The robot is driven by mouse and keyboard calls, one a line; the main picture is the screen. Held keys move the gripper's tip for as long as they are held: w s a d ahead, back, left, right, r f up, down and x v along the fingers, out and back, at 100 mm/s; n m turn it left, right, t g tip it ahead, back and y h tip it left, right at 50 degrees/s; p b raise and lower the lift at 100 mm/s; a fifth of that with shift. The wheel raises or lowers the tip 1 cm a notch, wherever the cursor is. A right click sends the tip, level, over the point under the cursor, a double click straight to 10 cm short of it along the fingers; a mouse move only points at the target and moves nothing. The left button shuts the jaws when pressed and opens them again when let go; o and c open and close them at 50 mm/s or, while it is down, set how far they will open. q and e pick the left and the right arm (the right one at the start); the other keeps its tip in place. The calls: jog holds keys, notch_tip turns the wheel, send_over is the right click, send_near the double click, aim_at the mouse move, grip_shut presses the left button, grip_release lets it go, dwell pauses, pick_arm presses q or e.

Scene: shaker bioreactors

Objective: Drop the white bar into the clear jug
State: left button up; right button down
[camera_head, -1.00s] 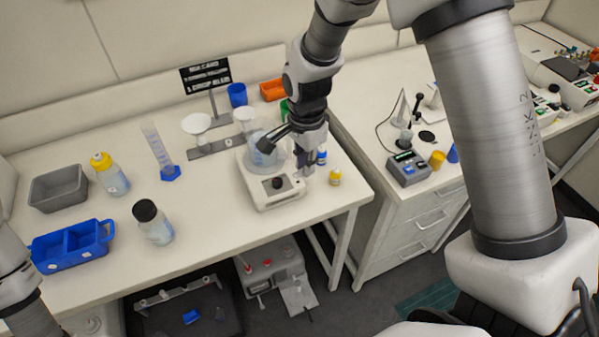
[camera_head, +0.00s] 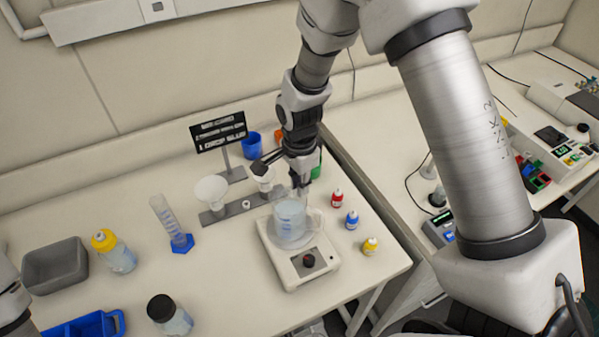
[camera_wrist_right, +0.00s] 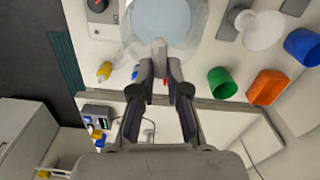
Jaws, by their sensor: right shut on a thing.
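The clear jug (camera_head: 291,222) stands upright on the white stirrer plate (camera_head: 303,262) and holds pale blue liquid. It also shows in the right wrist view (camera_wrist_right: 192,40), just beyond my fingertips. My right gripper (camera_head: 300,188) is over the jug's rim, pointing down. In the right wrist view my right gripper (camera_wrist_right: 160,68) is shut on a small pale piece, the white bar (camera_wrist_right: 159,52), held between the fingertips. The bar is too small to make out in the head view. Of my left arm only a part shows at the left edge; its gripper is out of view.
Red (camera_head: 337,198), blue (camera_head: 352,219) and yellow (camera_head: 370,245) small bottles stand right of the stirrer. A stand with white funnels (camera_head: 212,190) and a sign (camera_head: 218,132) are behind it. A blue-footed cylinder (camera_head: 172,224) stands left; bench between is clear.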

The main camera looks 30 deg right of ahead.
jog(key=shift+w+f, duration=0.4)
jog(key=shift+f, duration=0.1)
jog(key=c, duration=1.1)
grip_release()
jog(key=shift+s+r, duration=0.15)
jog(key=shift+s, duration=0.2)
pick_arm(q)
jog(key=shift+w+f, duration=0.1)
jog(key=shift+w, duration=0.2)
pick_arm(e)
jog(key=r, duration=1.1)
jog(key=shift+w+r, duration=0.3)
jog(key=shift+r, duration=0.05)
